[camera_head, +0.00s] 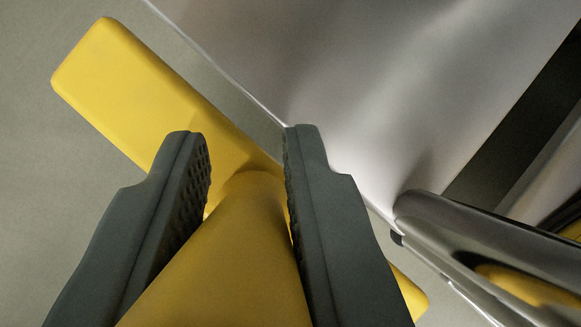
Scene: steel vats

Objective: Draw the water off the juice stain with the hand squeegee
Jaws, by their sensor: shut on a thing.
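My gripper (247,145) is shut on the yellow handle of the hand squeegee (228,262), with one dark ribbed finger on each side. The handle runs from the bottom of the view up to a wide yellow head (140,88). The head lies slantwise beyond the fingertips, from upper left to lower right. My right finger and the handle hide part of it. Its rubber edge does not show. No juice stain or water can be made out in this view. I cannot tell whether the head touches any surface.
A smooth, shiny steel surface (390,80) fills the upper right, with a straight edge running beside the squeegee head. A rounded metal part (470,235) with a yellow patch sits at the lower right. A dark band (520,120) lies behind it. Plain grey floor (50,190) shows at left.

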